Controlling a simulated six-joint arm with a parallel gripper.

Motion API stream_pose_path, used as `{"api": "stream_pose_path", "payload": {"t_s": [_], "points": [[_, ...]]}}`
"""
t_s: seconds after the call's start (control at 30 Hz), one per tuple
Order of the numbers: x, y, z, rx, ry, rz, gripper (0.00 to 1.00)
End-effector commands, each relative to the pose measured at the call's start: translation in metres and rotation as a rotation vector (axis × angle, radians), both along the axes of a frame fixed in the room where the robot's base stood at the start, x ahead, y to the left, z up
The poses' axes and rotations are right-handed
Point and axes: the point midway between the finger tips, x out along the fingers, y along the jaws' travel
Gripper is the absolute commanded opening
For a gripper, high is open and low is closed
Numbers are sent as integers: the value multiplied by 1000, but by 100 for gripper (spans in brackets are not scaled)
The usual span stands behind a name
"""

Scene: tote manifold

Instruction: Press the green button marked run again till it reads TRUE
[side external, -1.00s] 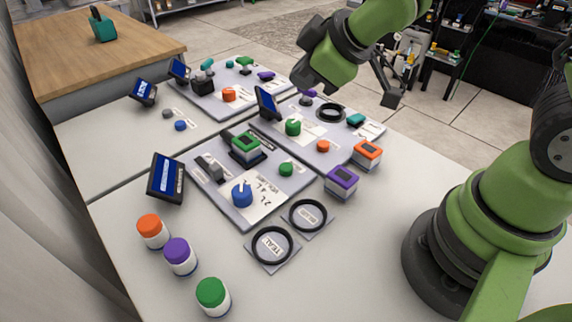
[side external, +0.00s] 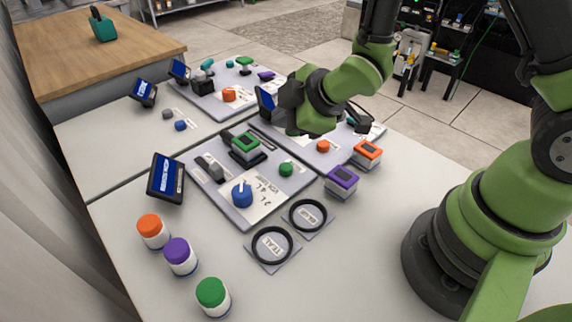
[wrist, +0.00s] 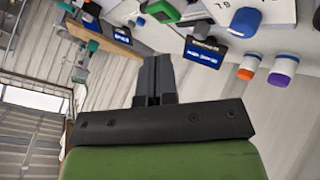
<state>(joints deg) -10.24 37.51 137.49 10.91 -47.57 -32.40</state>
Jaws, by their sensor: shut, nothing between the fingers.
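A small round green button (side external: 286,169) sits on the near light-grey board (side external: 225,205), at its right part. Its label is too small to read. A tilted dark display (side external: 165,178) with a blue screen stands at the left of this board; its text is unreadable. My gripper is shut and empty, with its narrow dark fingers (wrist: 155,62) together in the wrist view. In the side view my wrist is above the far end of the near board and the board behind it, apart from the green button. The fingers cannot be clearly made out there. The button is not visible in the wrist view.
The near board also carries a green-topped block (side external: 245,145), a grey switch (side external: 209,168) and a blue knob (side external: 242,193). Purple (side external: 341,181) and orange (side external: 367,153) blocks stand to the right. Black rings (side external: 272,246) and several capped jars (side external: 180,256) are in front.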

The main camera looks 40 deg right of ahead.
Motion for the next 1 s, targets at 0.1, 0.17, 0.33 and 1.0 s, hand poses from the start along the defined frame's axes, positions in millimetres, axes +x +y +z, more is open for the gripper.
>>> {"api": "stream_pose_path", "payload": {"t_s": [0.1,0.17,0.33,1.0], "points": [[-1,0,-16,-1,6,-1,0],[-1,0,-25,-2,8,0,0],[-1,0,-49,-2,6,-1,0],[0,0,-79,0,1,-1,0]]}}
